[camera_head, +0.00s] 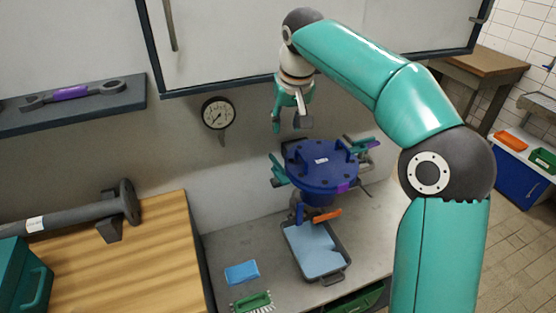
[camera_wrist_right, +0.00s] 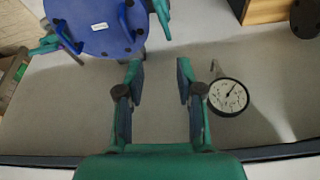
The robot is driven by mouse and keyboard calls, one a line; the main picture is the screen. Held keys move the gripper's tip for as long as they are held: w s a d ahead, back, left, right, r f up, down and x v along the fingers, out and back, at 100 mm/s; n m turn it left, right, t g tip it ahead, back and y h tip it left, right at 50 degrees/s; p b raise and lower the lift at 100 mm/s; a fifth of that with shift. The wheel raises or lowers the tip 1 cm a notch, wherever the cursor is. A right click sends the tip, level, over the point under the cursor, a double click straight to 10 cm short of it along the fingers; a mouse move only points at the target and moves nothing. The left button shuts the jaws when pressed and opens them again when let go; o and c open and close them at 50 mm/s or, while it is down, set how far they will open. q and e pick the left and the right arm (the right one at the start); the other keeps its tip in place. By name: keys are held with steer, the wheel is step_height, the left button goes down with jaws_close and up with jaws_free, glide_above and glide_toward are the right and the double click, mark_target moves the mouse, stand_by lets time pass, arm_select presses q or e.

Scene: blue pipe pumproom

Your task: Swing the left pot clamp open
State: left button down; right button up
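The pot has a round blue lid (camera_head: 320,168) and stands on the grey bench; the lid also shows at the top of the right wrist view (camera_wrist_right: 90,28). The left pot clamp (camera_head: 279,171) is a green lever at the lid's left edge; it shows partly at the top of the right wrist view (camera_wrist_right: 162,14). A second green clamp (camera_head: 362,145) sits at the lid's right side. My right gripper (camera_head: 290,124) hangs above and behind the lid's left part, apart from the clamp. In the right wrist view its fingers (camera_wrist_right: 160,80) are spread and empty. My left gripper is out of view.
A pressure gauge (camera_head: 218,113) is on the wall left of my right gripper. A tray (camera_head: 342,272) with blue contents, a blue sponge (camera_head: 242,272) and a green brush (camera_head: 252,301) lie in front of the pot. A shelf (camera_head: 70,110) holds a wrench (camera_head: 100,90).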

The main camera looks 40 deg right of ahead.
mark_target(277, 161)
steer(key=w+f+n, duration=0.1)
steer(key=f, duration=0.3)
steer(key=w+f+n+p, duration=0.1)
steer(key=w+f, duration=0.1)
steer(key=f, duration=0.3)
steer(key=w+f+n, duration=0.1)
steer(key=f, duration=0.4)
steer(key=shift+w+d+f+t+y, duration=0.25)
steer(key=shift+w+d+t+y, duration=0.05)
steer(key=shift+w+d+t, duration=0.1)
jaws_close()
